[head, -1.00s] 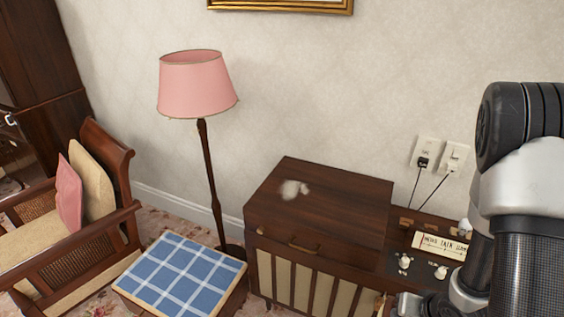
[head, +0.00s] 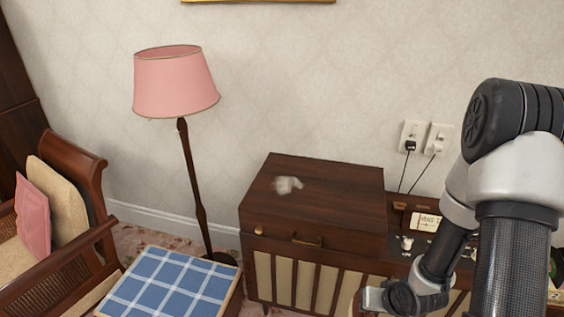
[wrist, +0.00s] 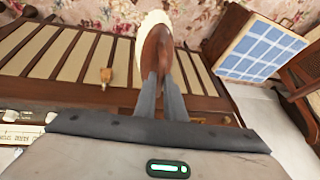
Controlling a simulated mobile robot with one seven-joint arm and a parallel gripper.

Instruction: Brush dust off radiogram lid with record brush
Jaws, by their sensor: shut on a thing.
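The radiogram's dark wooden lid (head: 340,198) is closed, with a pale grey dust patch (head: 288,185) on its top left of the middle. In the wrist view my gripper (wrist: 160,85) is shut on the record brush (wrist: 157,50), which has a brown wooden body and cream bristles along its edge. The gripper fingers hide part of the brush. The brush is in front of the radiogram's slatted front (wrist: 75,55), apart from the lid. In the head view my wrist is low, in front of the radiogram's right side; the fingertips are not clear there.
A pink-shaded floor lamp (head: 176,82) stands left of the radiogram. A table with a blue checked top (head: 165,287) and a cushioned wooden chair (head: 70,205) are at left. Plugged sockets (head: 425,137) are on the wall behind. The radiogram's control panel (head: 400,250) is right of the lid.

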